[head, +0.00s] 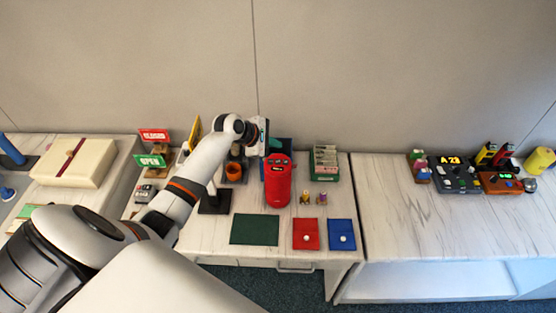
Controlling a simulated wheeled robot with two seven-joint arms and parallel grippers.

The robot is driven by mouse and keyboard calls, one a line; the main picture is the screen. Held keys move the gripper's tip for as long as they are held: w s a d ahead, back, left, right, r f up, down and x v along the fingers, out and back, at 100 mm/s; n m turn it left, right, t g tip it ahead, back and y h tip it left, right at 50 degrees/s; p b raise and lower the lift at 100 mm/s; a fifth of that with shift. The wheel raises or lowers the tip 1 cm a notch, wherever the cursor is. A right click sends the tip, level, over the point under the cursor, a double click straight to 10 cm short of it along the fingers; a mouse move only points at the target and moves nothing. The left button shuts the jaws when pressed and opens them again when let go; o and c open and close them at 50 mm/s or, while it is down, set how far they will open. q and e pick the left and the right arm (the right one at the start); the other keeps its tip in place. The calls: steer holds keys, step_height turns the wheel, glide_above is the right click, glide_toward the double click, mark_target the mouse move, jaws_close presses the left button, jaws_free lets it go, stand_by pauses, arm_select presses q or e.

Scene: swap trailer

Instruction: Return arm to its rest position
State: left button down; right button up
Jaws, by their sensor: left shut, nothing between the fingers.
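My left arm (180,200) reaches in from the lower left, stretched out over the middle counter. The gripper is shut and holds nothing. Its fingertips are small and partly hidden from this angle. My right gripper is not in view.
Near the arm are an orange cup (234,172), red and green signs (150,161) and a green box (325,163). A green mat (254,229), red pad (306,234) and blue pad (342,234) lie in front. The right counter (400,225) is mostly clear in front.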

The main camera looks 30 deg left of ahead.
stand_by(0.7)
arm_select(q)
steer(key=s+d+f+m+g+y, duration=0.1)
steer(key=s+d+f+m+g, duration=0.15)
steer(key=s+d+m, duration=0.55)
steer(key=s+d+f+m+g, duration=0.1)
steer(key=s+d+f+m, duration=0.4)
steer(key=s, duration=0.5)
steer(key=s+d+r+m+g+y, duration=0.1)
steer(key=s+d+r+m, duration=0.15)
steer(key=s+m, duration=0.45)
steer(key=s+d+r+m+y, duration=0.15)
steer(key=s+r+m, duration=0.25)
steer(key=s, duration=0.5)
step_height(320, 180, down, 32)
steer(key=g+b, duration=0.2)
steer(key=b, duration=0.6)
steer(key=s+a+f+b, duration=0.1)
steer(key=s+f+b, duration=0.2)
steer(key=s+f, duration=0.6)
steer(key=s+a+f+b, duration=0.1)
steer(key=s+f+b, duration=0.2)
steer(key=s+f, duration=0.5)
step_height(320, 180, down, 8)
steer(key=shift+s+a+r+m+g, duration=0.1)
steer(key=shift+s+a+m+g, duration=0.15)
steer(key=shift+s+m+g, duration=0.15)
